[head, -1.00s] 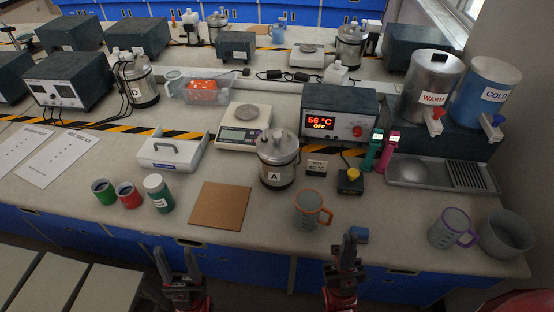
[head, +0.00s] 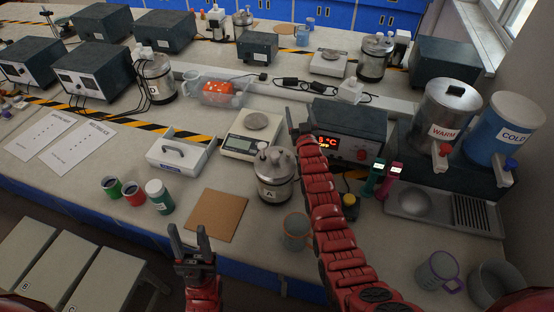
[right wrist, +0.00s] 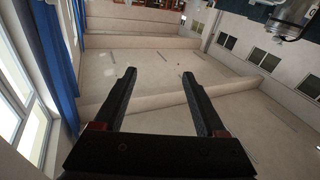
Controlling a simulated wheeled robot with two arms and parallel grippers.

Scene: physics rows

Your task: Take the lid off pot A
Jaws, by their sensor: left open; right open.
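Pot A (head: 272,190) is a steel pot marked with a letter A, standing upright on the bench. Its metal lid (head: 275,159) is on top. My right gripper (head: 299,122) is raised beyond and to the right of the lid, apart from it, in front of the control box. In the right wrist view its two fingers (right wrist: 160,95) are spread with nothing between them; pot A is not recognisable there. My left gripper (head: 189,232) is open and empty at the bench's front edge, left of pot A and in front of the brown board.
The brown board (head: 218,215) lies bare left of pot A. A scale (head: 240,146) stands behind it. The control box (head: 370,140) is behind my right arm. A mug (head: 294,230) stands close in front of pot A. Green and red cups (head: 134,194) are at left.

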